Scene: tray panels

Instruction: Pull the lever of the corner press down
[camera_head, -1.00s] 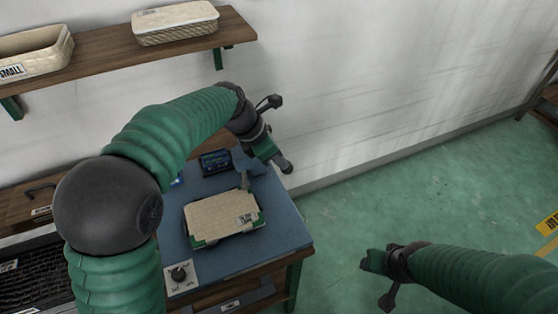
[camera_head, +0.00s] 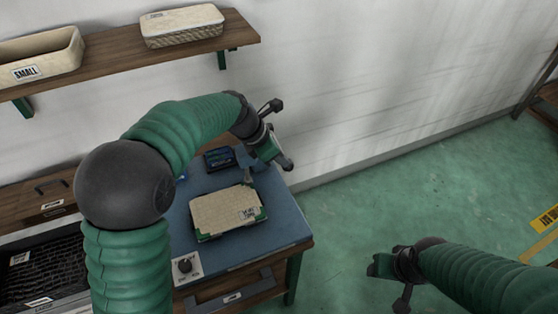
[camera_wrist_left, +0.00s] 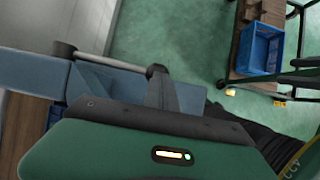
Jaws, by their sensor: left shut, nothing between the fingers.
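The corner press (camera_head: 244,158) is a small blue-grey device at the back right of the blue bench top (camera_head: 226,258). In the left wrist view its blue body (camera_wrist_left: 35,70) is at the left. Its lever (camera_wrist_left: 105,62) is a thin grey bar that ends in a dark knob (camera_wrist_left: 156,71). My left gripper (camera_head: 278,158) is shut and empty, close to the lever; its dark fingers (camera_wrist_left: 160,92) overlap the bar by the knob. I cannot tell if they touch. A beige panel (camera_head: 222,208) lies on a green holder in front. My right gripper (camera_head: 380,266) is over the floor.
A shelf (camera_head: 128,60) with baskets hangs above. The green floor (camera_head: 400,190) to the right is clear.

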